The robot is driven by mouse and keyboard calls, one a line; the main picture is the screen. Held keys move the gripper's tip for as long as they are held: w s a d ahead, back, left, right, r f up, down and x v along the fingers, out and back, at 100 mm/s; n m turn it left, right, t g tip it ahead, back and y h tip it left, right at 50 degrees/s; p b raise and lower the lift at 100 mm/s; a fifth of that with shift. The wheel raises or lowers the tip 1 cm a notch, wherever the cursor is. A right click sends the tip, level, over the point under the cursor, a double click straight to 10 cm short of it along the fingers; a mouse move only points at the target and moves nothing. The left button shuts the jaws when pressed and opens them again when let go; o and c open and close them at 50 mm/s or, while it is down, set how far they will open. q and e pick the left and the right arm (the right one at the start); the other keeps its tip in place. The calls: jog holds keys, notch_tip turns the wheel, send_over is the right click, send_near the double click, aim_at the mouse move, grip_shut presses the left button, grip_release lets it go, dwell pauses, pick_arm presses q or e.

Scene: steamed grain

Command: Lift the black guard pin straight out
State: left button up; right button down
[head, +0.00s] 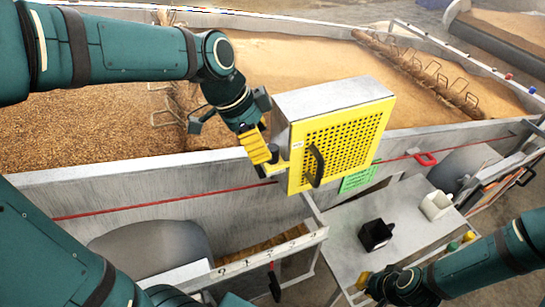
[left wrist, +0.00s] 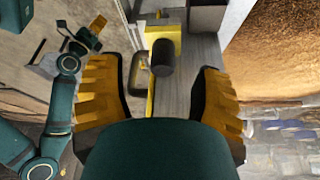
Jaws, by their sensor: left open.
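The black guard pin (head: 273,153) is a short dark cylinder on a yellow bracket at the left edge of the yellow perforated guard (head: 338,142). In the left wrist view the pin (left wrist: 163,57) stands between the fingers, with a gap on each side. My left gripper (head: 265,143) is open around the pin, its yellow fingers apart in the left wrist view (left wrist: 160,80). The nearer finger partly hides the pin's surroundings in the head view. My right gripper (head: 368,283) is low at the bench's front edge; its opening is unclear.
The guard has a black handle (head: 316,166) and sits on a grey housing (head: 330,97) by the grain trough wall (head: 150,188). A bench (head: 345,240) below carries a black holder (head: 376,234) and a white container (head: 436,205). A rail with hooks (head: 265,250) lies below the guard.

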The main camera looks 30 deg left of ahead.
aim_at(272, 164)
pick_arm(q)
jog(key=shift+w+x, duration=0.15)
jog(key=shift+x, duration=1.2)
jog(key=shift+w+x, duration=0.15)
jog(key=shift+x, duration=1.2)
jog(key=shift+r, duration=0.1)
grip_shut()
